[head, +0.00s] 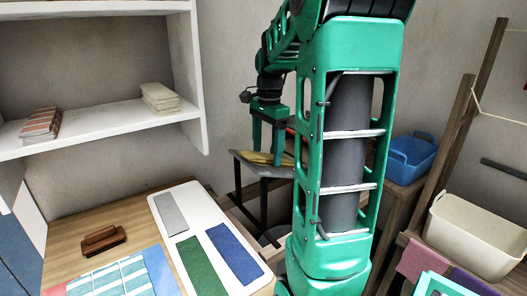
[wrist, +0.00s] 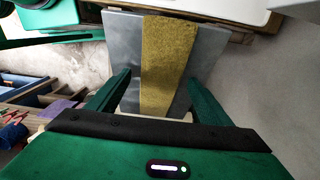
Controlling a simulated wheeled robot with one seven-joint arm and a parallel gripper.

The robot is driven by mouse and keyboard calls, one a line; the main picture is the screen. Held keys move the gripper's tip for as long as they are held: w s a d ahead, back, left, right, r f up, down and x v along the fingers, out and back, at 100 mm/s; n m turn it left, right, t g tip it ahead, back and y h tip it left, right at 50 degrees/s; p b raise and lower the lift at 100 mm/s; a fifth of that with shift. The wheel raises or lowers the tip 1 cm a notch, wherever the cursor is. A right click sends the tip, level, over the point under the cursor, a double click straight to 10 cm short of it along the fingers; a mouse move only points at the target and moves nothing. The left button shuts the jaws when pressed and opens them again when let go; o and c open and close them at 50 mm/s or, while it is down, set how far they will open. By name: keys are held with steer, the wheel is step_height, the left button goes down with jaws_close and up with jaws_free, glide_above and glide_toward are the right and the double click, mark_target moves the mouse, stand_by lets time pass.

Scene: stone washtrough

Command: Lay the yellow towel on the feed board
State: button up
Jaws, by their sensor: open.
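The yellow towel (head: 260,157) lies lengthwise on a grey board on dark legs (head: 246,161), which looks like the feed board. In the wrist view the towel (wrist: 168,45) is a flat, long strip down the middle of the grey board (wrist: 121,40), with bare board on both sides. My gripper (head: 267,154) is over the board, fingers pointing down. In the wrist view my gripper (wrist: 158,78) is open, one finger on each side of the towel's near part. Whether the fingers touch the board is unclear.
A table at left carries a white board (head: 164,228) with grey, green and blue cloths, and a brown wooden object (head: 103,241). Shelves (head: 100,126) hold folded cloths. A blue basin (head: 411,158) and a cream tub (head: 474,236) stand at right.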

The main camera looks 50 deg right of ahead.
step_height(320, 180, up, 11)
steer(key=shift+d+f, duration=0.15)
steer(key=shift+f, duration=0.05)
stand_by(1.1)
